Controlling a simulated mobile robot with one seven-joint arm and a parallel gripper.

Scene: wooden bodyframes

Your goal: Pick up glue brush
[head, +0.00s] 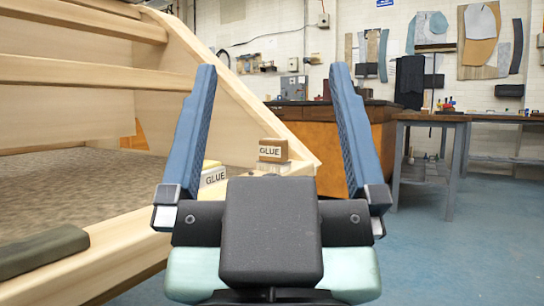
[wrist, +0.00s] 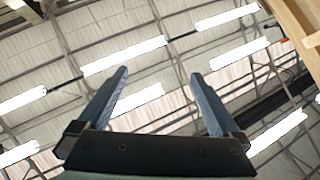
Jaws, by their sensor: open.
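My gripper (head: 270,75) fills the middle of the head view, its two blue fingers spread wide and pointing up, with nothing between them. It also shows open and empty in the wrist view (wrist: 160,78). A small brown block-like item with a white label reading GLUE (head: 273,150) sits on the wooden frame's corner, seen between the fingers and beyond them. A second pale item marked GLUE (head: 213,175) is partly hidden behind my left finger. I cannot tell which of these, if either, is the glue brush; no bristles show.
The light wooden bodyframe (head: 110,245) takes up the left, with a dark padded block (head: 38,252) on its lower beam. A brown cabinet (head: 330,135) and a workbench (head: 450,118) stand behind. Blue floor (head: 470,245) is clear at right. The wrist view shows mostly ceiling.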

